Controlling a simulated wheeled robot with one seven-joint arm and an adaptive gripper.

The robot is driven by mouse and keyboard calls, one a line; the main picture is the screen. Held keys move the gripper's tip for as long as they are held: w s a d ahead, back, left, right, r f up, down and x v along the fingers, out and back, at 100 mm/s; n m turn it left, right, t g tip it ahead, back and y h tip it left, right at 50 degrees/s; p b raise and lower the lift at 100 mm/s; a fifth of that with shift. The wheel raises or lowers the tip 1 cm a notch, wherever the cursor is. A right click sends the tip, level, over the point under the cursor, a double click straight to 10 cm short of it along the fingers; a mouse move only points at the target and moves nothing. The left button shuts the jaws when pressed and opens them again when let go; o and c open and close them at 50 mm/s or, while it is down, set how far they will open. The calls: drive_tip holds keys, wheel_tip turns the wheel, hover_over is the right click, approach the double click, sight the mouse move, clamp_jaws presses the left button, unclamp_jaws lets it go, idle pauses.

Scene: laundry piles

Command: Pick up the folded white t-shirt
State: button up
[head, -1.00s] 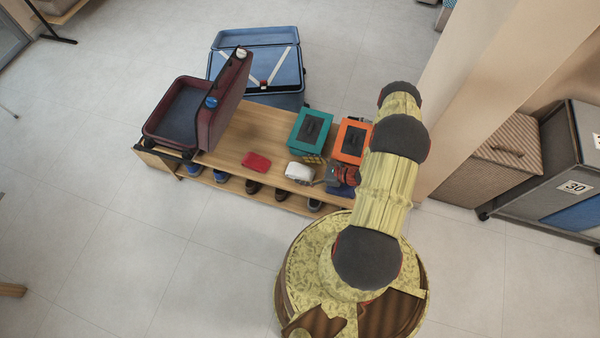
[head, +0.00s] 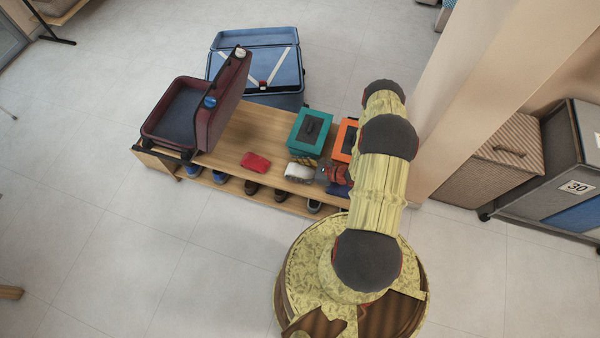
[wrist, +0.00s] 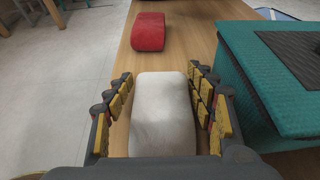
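The folded white t-shirt (head: 298,173) lies on the wooden bench near its front edge. In the wrist view the white t-shirt (wrist: 163,115) is a rounded, soft block between my fingers. My gripper (wrist: 163,92) is open, with one yellow-padded finger along each side of the shirt. Narrow gaps seem to show between the pads and the cloth; contact lower down is hidden. In the head view my gripper (head: 308,168) is at the shirt's right end, partly covering it.
A red folded item (wrist: 148,31) lies beyond the shirt. A teal box (wrist: 270,75) stands close on the right, with an orange box (head: 346,138) beside it. A maroon suitcase (head: 222,115) sits at the bench's left end. Shoes (head: 252,187) are underneath.

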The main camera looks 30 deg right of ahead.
drive_tip(key=c, duration=0.6)
drive_tip(key=shift+c, duration=0.6)
